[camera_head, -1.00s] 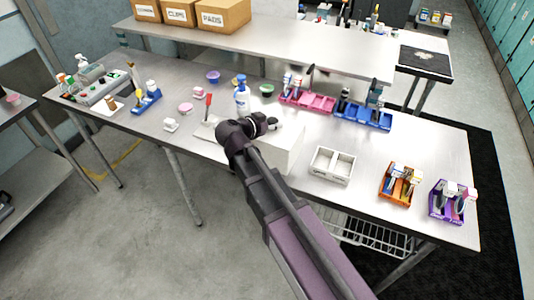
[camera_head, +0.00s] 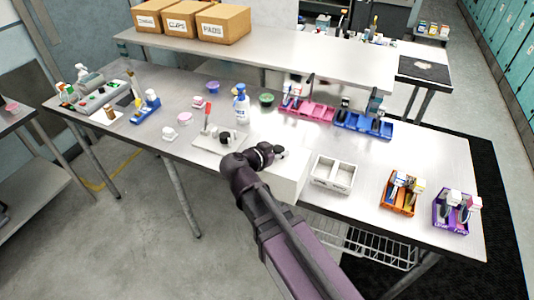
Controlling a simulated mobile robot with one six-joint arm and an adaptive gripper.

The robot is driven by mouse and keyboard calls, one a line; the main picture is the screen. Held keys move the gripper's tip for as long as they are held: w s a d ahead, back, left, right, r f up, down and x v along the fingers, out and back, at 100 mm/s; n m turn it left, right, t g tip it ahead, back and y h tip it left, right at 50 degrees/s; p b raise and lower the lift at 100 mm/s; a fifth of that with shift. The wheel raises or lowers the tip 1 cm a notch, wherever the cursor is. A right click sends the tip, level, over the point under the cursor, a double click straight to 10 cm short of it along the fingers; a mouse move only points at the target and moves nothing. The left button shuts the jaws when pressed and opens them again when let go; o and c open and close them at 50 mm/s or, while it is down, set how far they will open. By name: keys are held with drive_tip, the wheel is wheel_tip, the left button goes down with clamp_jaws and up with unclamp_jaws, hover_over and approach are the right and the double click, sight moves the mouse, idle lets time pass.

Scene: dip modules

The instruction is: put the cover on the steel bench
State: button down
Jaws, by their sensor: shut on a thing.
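The cover (camera_head: 289,184) is a white box-like piece at the front edge of the steel bench (camera_head: 425,152). My gripper (camera_head: 275,153) is shut on its top, and my arm hides its left part. I cannot tell whether its underside touches the bench or hangs just above it. To its left, a white base board (camera_head: 207,143) lies on the bench with dark round parts on it and a red-handled tool standing by it.
A white two-compartment tray (camera_head: 334,173) stands just right of the cover. Orange (camera_head: 399,204) and purple (camera_head: 452,224) caddies stand farther right. A blue-capped bottle (camera_head: 241,106) and pink (camera_head: 307,110) and blue (camera_head: 362,127) bins stand behind. Bare bench lies between the bins and the tray.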

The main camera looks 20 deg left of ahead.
drive_tip(key=w+a+f+b, duration=0.1)
drive_tip(key=w+a, duration=0.6)
drive_tip(key=w, duration=0.5)
drive_tip(key=shift+w+a+f, duration=0.2)
drive_tip(key=shift+a, duration=0.15)
drive_tip(key=shift+w+a+f+b, duration=0.1)
drive_tip(key=shift+w+f+b, duration=0.1)
drive_tip(key=shift+f+b, duration=0.45)
drive_tip(key=shift+w+a+f+b, duration=0.15)
drive_tip(key=shift+f+b, duration=0.45)
drive_tip(key=shift+b, duration=0.1)
drive_tip(key=shift+w+a+f+b, duration=0.1)
drive_tip(key=shift+w+f+b, duration=0.1)
drive_tip(key=shift+f+b, duration=0.45)
drive_tip(key=shift+f, duration=0.1)
drive_tip(key=shift+c, duration=1.3)
unclamp_jaws()
